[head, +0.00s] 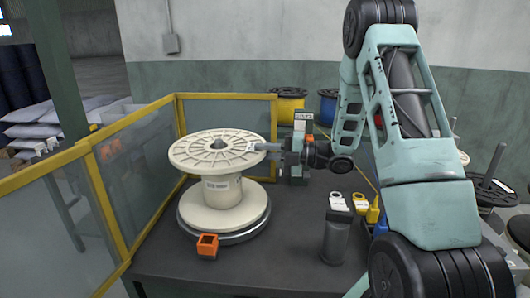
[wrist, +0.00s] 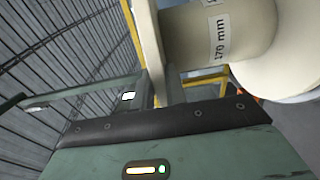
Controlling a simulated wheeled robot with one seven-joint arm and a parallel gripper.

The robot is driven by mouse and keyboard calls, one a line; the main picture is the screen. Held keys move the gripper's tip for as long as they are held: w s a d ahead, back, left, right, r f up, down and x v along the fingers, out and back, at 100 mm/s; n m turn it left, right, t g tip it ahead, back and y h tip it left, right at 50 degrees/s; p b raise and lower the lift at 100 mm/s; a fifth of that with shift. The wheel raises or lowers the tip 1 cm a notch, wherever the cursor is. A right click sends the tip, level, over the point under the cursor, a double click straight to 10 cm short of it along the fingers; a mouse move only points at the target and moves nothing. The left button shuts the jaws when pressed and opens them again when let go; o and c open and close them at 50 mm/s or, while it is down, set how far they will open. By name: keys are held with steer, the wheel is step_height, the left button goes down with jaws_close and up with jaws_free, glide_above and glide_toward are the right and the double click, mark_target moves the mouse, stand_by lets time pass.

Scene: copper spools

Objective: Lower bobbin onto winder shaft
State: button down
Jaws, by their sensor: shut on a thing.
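The bobbin is a large cream spool (head: 222,191), upright with a wide ribbed top flange, at the left of the table in the head view. My gripper (head: 262,147) comes in from the right and is shut on the edge of the top flange. Below the bobbin is a round grey base (head: 232,238); I cannot tell whether the two touch. The winder shaft is hidden from me. In the wrist view the bobbin's core (wrist: 205,35), labelled "170 mm", and its flanges show beyond the fingers.
Yellow-framed clear guards (head: 130,178) close off the left and back. A small orange block (head: 207,246) is in front of the base. A dark post (head: 336,238) and tagged items (head: 361,203) stand to the right. Yellow (head: 288,106) and blue (head: 327,108) spools are behind.

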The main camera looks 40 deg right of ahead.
steer(key=shift+f, duration=0.15)
steer(key=c, duration=1.3)
jaws_free()
steer(key=shift+c, duration=0.2)
steer(key=shift+s+f, duration=0.1)
steer(key=b+v, duration=0.2)
steer(key=v, duration=1.5)
steer(key=shift+b, duration=0.35)
steer(key=shift+s+d, duration=0.1)
steer(key=shift+s, duration=0.05)
